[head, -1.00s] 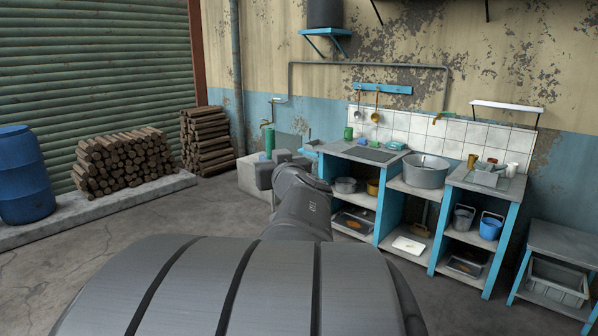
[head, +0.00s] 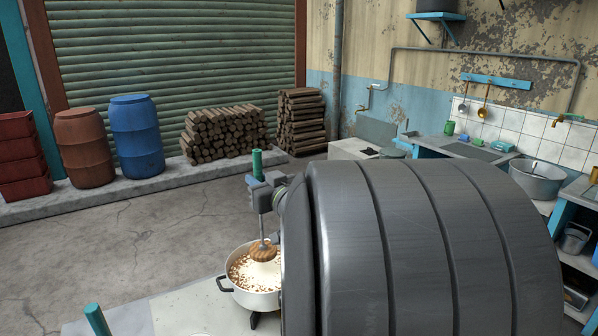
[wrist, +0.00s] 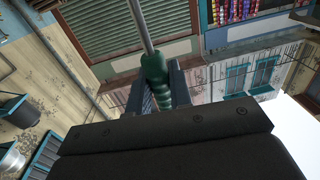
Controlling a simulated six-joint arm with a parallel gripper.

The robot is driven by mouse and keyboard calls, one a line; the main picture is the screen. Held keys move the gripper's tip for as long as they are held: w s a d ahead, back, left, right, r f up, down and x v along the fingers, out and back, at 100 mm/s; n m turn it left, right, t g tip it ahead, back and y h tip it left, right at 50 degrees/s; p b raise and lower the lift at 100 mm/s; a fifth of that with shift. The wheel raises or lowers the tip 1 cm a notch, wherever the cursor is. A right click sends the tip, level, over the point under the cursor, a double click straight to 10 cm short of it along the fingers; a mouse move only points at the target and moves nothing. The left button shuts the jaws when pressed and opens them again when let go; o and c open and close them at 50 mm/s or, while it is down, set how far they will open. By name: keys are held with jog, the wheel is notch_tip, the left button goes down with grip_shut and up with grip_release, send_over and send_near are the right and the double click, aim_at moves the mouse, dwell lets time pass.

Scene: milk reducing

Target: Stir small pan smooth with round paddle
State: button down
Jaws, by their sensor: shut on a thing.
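A round wooden paddle (head: 264,251) hangs on a grey shaft below a green handle (head: 257,165). My gripper (head: 262,190) is shut on this tool, which stands upright in the head view. In the wrist view the green handle (wrist: 155,75) sits between my fingers, with the metal shaft running out toward the top. The small pan (head: 258,300) is pale with dark side handles and holds creamy white and brown lumpy contents. The paddle head is at the pan's contents; I cannot tell how deep. My arm hides the pan's right side.
The pan stands at the right of a pale worktop (head: 190,308). A teal-green upright piece (head: 97,320) rises at the worktop's left. A blue barrel (head: 137,135), a brown barrel (head: 86,145) and stacked logs (head: 226,133) stand far back. Open floor lies between.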

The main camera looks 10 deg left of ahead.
notch_tip(320, 180, down, 8)
jog(key=shift+r, duration=0.2)
dwell(0.4)
jog(key=shift+s, duration=0.1)
dwell(0.5)
